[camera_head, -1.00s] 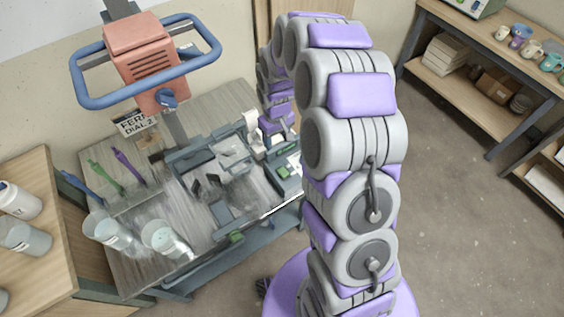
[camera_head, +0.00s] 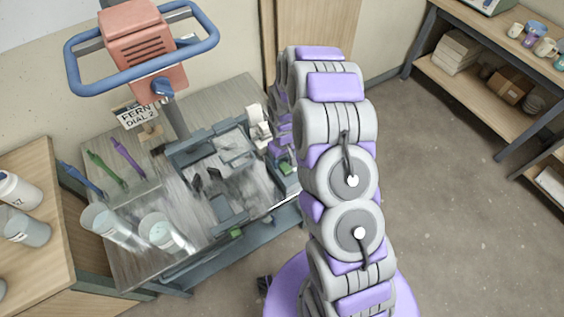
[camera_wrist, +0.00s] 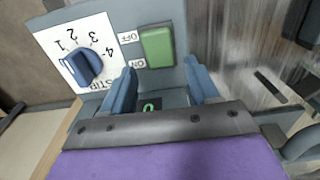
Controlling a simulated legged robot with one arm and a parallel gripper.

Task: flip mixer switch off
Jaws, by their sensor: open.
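The mixer has an orange-red head (camera_head: 142,45) with a blue loop handle over the cart at left. In the wrist view, a green rocker switch (camera_wrist: 157,47) sits on a grey-blue panel beside upside-down OFF and ON labels. My gripper (camera_wrist: 158,72) is open and empty. Its two blue fingers flank the near end of the switch, one on each side; I cannot tell whether they touch the panel. A blue dial (camera_wrist: 82,67) on a white plate numbered 1 to 4 is left of the fingers. In the head view my arm mostly hides the gripper.
Clear buckets (camera_head: 162,236) and coloured tools (camera_head: 105,168) stand on the cart top (camera_head: 130,270). A card (camera_head: 138,115) reads FERN DIAL 2. Wooden shelves (camera_head: 490,75) with mugs are at right. The floor at right is clear.

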